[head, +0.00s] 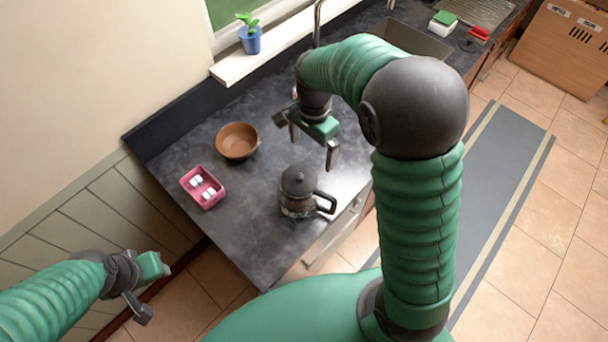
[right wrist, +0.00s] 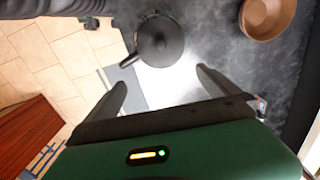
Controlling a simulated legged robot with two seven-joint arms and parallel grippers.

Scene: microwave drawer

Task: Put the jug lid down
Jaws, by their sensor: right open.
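The jug (head: 295,209) is a glass pot with a dark handle, standing upright near the counter's front edge. The dark round jug lid (head: 299,180) sits on its top; it also shows in the right wrist view (right wrist: 160,41). My right gripper (head: 312,145) is open and empty, above the counter behind the jug and apart from the lid. In the right wrist view its two fingers (right wrist: 164,79) are spread with nothing between them. My left gripper (head: 156,292) is at the lower left, off the counter, with its fingers apart and nothing in them.
A brown bowl (head: 237,142) and a pink tray (head: 203,187) with small white items stand on the dark counter (head: 255,236) left of the jug. A sink (head: 410,40) lies at the back. A potted plant (head: 249,38) stands on the sill. The counter around the jug is clear.

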